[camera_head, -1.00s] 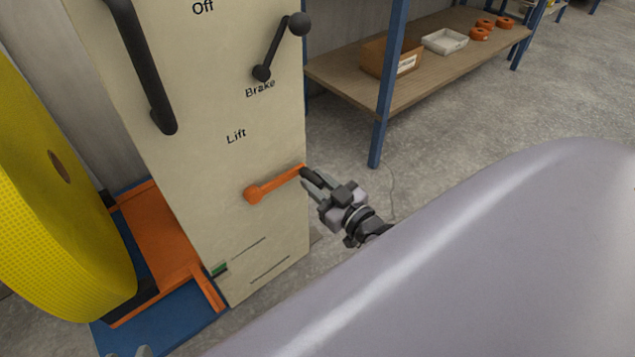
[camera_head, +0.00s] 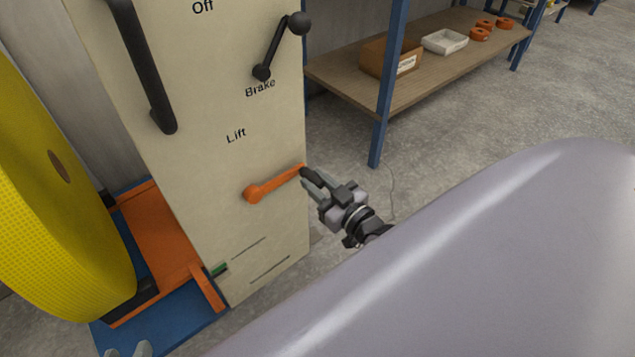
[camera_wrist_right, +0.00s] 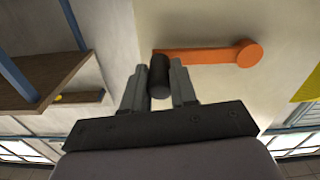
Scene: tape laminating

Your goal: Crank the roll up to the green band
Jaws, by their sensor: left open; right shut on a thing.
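The yellow roll (camera_head: 60,225) stands at the left on an orange and blue lift base (camera_head: 165,240). The orange lift crank (camera_head: 272,186) is on the cream panel under the word "Lift", its arm pointing right and slightly up. My right gripper (camera_head: 313,184) is shut on the crank's black handle; the right wrist view shows the handle (camera_wrist_right: 159,75) between both fingers, with the orange arm (camera_wrist_right: 205,55) beside it. The green band (camera_head: 219,269) is a small mark low on the panel's left side, by a slot.
The cream panel (camera_head: 215,90) also carries a black brake lever (camera_head: 268,50) and a long black handle (camera_head: 145,70). A blue-legged shelf (camera_head: 420,85) with a cardboard box, white tray and orange rolls stands at back right. Floor between is clear.

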